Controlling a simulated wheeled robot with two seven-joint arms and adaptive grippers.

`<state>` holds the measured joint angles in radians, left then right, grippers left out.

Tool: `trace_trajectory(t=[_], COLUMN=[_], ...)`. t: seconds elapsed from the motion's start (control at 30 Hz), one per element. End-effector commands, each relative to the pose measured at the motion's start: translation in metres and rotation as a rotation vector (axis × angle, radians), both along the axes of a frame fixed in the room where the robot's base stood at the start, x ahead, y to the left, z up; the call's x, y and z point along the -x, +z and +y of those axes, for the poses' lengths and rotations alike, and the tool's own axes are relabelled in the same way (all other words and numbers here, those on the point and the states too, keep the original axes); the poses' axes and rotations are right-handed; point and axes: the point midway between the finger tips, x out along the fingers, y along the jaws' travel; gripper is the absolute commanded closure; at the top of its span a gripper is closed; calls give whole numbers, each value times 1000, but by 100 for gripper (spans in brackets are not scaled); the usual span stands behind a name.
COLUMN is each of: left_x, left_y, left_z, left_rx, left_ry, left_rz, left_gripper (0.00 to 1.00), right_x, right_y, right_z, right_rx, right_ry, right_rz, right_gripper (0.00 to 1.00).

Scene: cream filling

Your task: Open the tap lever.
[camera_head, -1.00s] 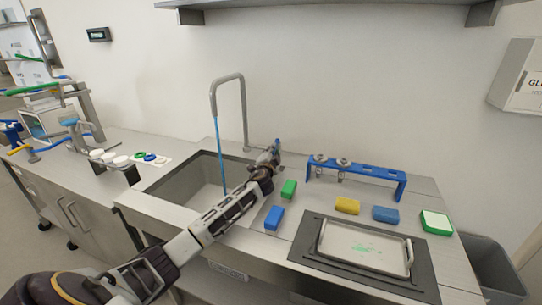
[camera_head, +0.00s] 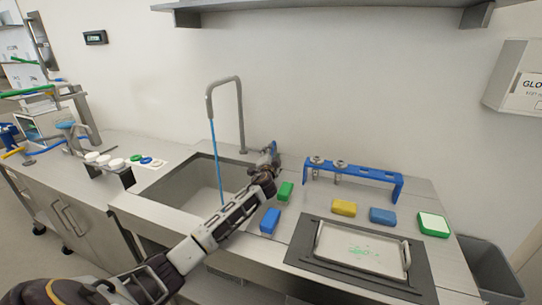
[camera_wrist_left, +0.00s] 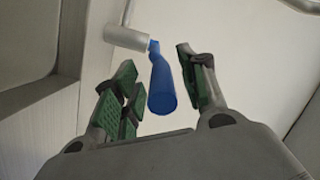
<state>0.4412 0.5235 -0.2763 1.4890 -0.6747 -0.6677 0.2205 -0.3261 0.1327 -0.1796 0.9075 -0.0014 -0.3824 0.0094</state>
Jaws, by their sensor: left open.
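The tap (camera_head: 241,115) is a grey bent pipe behind the sink. A thin blue stream (camera_head: 216,160) runs from its spout down into the sink (camera_head: 180,185). The blue tap lever (camera_wrist_left: 161,85) shows in the left wrist view, joined to a grey cylindrical body (camera_wrist_left: 128,39). My left gripper (camera_head: 270,158) is at the right rear of the sink, by the lever. In the left wrist view my left gripper (camera_wrist_left: 160,92) is open, with the lever between its green-padded fingers and a gap beside the right finger. In the head view the gripper mostly hides the lever. My right gripper is not in view.
Right of the sink are green (camera_head: 285,191), blue (camera_head: 270,220) and yellow (camera_head: 344,208) sponge-like blocks, a blue rack (camera_head: 385,176) and a metal tray (camera_head: 320,238) on a dark mat. White-lidded containers (camera_head: 104,160) stand left of the sink.

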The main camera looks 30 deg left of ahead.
Motion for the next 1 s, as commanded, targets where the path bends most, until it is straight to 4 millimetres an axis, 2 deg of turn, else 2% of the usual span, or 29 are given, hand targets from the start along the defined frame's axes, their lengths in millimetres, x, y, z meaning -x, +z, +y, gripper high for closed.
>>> trace_trajectory(t=[0.17,0.47,1.0], left_x=[0,8,51], left_y=[0,0,0], left_z=[0,-4,-24], left_rx=[0,-1,0], left_ry=[-1,-2,-2], left_rz=[-1,0,0], left_gripper=[58,58,58], right_x=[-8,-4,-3], right_y=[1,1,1], right_z=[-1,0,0], right_rx=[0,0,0], right_ry=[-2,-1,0], right_rz=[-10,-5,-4], right_gripper=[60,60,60])
